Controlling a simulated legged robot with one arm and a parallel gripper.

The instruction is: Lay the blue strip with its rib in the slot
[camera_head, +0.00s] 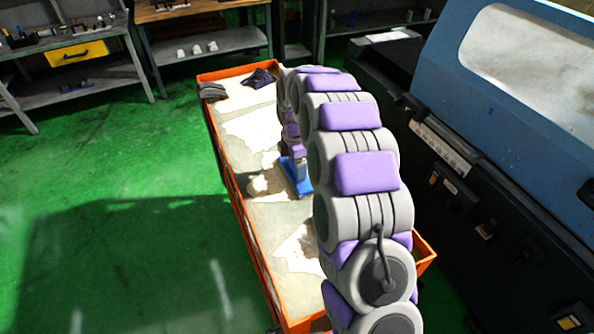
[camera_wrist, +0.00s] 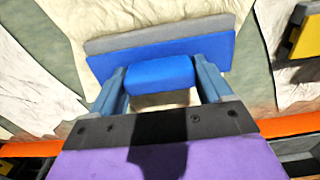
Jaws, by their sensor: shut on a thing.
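The blue strip (camera_wrist: 213,50) shows in the wrist view as a flat blue bar. A raised blue block (camera_wrist: 160,72) stands on its near side. My gripper (camera_wrist: 162,78) is shut on that block, one finger on each side. A grey bar (camera_wrist: 150,34) runs along the strip's far edge; I cannot tell whether it touches the strip. The strip's rib and the slot are not visible. In the head view the blue strip (camera_head: 291,178) is low inside the orange-edged bin, below my gripper (camera_head: 299,160), partly hidden by my arm.
The long bin has an orange rim (camera_head: 238,225) and holds pale crumpled sheets (camera_head: 262,135). Dark cloth pieces (camera_head: 258,78) lie at its far end. The blue and black grinder (camera_head: 480,130) stands close on the right. Green floor (camera_head: 110,230) is open on the left.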

